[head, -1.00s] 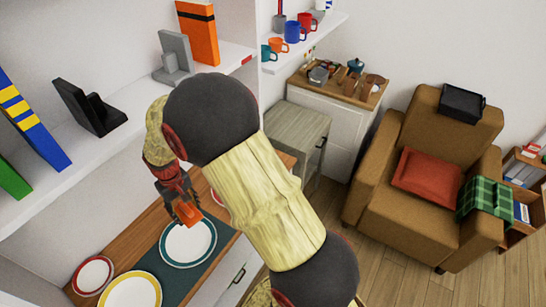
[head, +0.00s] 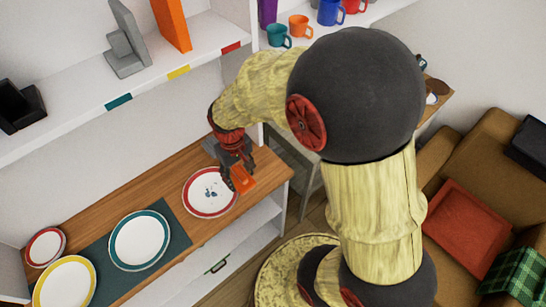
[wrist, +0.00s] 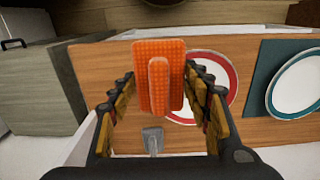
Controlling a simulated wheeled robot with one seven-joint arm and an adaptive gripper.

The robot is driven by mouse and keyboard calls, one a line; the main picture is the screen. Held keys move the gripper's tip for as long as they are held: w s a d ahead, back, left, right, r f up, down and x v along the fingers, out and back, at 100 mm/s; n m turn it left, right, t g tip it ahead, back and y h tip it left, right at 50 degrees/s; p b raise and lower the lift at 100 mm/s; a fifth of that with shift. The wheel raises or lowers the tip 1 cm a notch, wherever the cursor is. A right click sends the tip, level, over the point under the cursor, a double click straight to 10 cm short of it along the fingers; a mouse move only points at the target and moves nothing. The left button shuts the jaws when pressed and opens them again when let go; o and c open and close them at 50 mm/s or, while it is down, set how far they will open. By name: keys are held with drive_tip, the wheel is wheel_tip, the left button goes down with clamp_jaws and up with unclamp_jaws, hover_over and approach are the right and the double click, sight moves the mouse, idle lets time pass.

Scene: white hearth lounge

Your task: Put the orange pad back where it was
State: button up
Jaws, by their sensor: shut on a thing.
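The orange pad (head: 242,179) is held in my gripper (head: 237,172) above the right end of the wooden counter, beside the red-rimmed plate (head: 198,204). In the wrist view the pad (wrist: 144,62) is a bumpy orange rectangle with a raised grip between the fingers of my gripper (wrist: 159,78). It overlaps the edge of the red-rimmed plate (wrist: 231,85) in that view. The plate has small dark specks on its white face in the head view. A small grey object (wrist: 152,138) lies on the counter close by; it also shows behind my gripper in the head view (head: 209,146).
A teal-rimmed plate (head: 140,240) lies on a dark green mat (head: 180,240). A yellow-rimmed plate (head: 65,285) and a small red-rimmed plate (head: 45,246) are at left. A white shelf (head: 150,90) with bookends overhangs the counter. A grey-brown cabinet (wrist: 35,90) stands beyond the counter's end.

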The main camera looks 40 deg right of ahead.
drive_tip(key=shift+s+d+f, duration=0.1)
drive_tip(key=shift+s+d, duration=0.05)
drive_tip(key=shift+d, duration=0.25)
drive_tip(key=w+d+f+b, duration=0.3)
drive_tip(key=w+d+f, duration=0.25)
drive_tip(key=d, duration=0.25)
drive_tip(key=b, duration=0.1)
hover_over(257, 168)
drive_tip(key=f, duration=0.3)
drive_tip(key=shift+s+a+f, duration=0.2)
drive_tip(key=shift+s+f, duration=0.05)
drive_tip(key=shift+f, duration=0.05)
drive_tip(key=shift+w+d+f, duration=0.1)
drive_tip(key=shift+d+f, duration=0.05)
drive_tip(key=shift+f, duration=0.1)
wheel_tip(257, 168, down, 4)
drive_tip(key=shift+w+d+r+b, duration=0.15)
drive_tip(key=shift+r+b, duration=0.1)
drive_tip(key=shift+b, duration=0.6)
drive_tip(key=shift+r, duration=0.1)
